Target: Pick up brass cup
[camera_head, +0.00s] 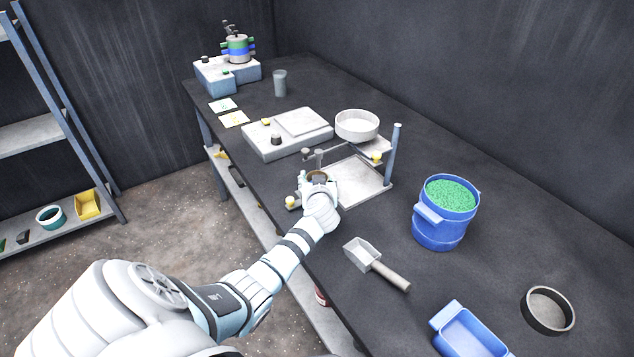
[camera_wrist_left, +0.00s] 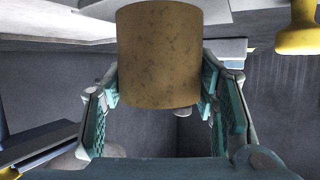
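The brass cup (camera_wrist_left: 160,55) is a speckled, tan-gold cylinder that fills the upper middle of the left wrist view. My left gripper (camera_wrist_left: 160,85) has one teal finger pad against each side of it, with no gap visible, so it looks shut on the cup. In the head view the cup's round brownish top (camera_head: 318,176) shows just past my left gripper (camera_head: 317,184), at the table's left edge beside the metal stand. The cup's lower part is hidden there. My right gripper is in neither view.
A metal stand (camera_head: 366,186) with posts and a white sieve pan (camera_head: 357,125) is close to the gripper. A scale (camera_head: 290,135) sits behind. A blue bucket of green granules (camera_head: 440,228), a scoop (camera_head: 375,262), a blue tray (camera_head: 468,335) and a dark ring (camera_head: 547,310) are to the right.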

